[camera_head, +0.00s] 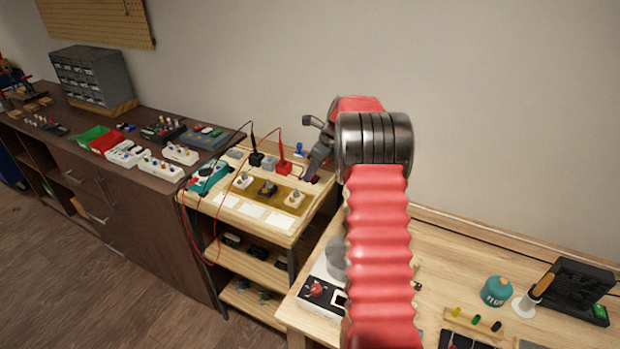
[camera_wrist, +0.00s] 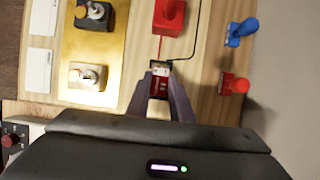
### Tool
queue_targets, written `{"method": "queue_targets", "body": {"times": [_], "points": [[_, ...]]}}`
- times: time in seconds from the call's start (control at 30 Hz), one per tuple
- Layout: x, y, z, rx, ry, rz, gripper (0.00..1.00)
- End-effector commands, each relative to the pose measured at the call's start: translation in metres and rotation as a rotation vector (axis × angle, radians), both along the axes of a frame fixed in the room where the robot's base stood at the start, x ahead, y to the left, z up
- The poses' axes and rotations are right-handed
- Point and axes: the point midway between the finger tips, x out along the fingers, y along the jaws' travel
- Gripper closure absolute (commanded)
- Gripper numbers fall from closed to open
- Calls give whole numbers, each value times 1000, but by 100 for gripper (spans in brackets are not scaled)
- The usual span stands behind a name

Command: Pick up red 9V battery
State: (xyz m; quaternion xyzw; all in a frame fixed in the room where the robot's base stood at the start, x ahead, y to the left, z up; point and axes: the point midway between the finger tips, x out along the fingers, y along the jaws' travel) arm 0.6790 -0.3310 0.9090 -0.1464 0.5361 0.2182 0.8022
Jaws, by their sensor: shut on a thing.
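The red 9V battery (camera_wrist: 160,86) is between the two fingers of my gripper (camera_wrist: 160,92) in the wrist view, with its dark terminal end towards the top of the picture. The fingers are shut on its sides. A pale block shows behind it, between the fingers. In the head view my gripper (camera_head: 311,174) is low at the right end of the light wooden bench (camera_head: 222,212). The battery cannot be made out there. I cannot tell whether it still touches the bench.
A red block (camera_wrist: 169,14) with a lead stands ahead of the battery. A blue knobbed piece (camera_wrist: 241,32) and a red one (camera_wrist: 234,84) stand to the right. Switches sit on a gold plate (camera_wrist: 97,50) to the left. A second table (camera_head: 440,257) is at right.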

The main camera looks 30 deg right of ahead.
Motion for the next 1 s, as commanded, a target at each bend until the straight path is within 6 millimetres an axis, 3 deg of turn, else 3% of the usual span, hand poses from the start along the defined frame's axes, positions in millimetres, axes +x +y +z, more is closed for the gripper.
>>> {"method": "queue_targets", "body": {"times": [0.37, 0.8, 1.0], "points": [[0, 0, 12, 0, -1, 0, 100], [0, 0, 83, 0, -1, 0, 100], [0, 0, 99, 0, 0, 1, 100]]}}
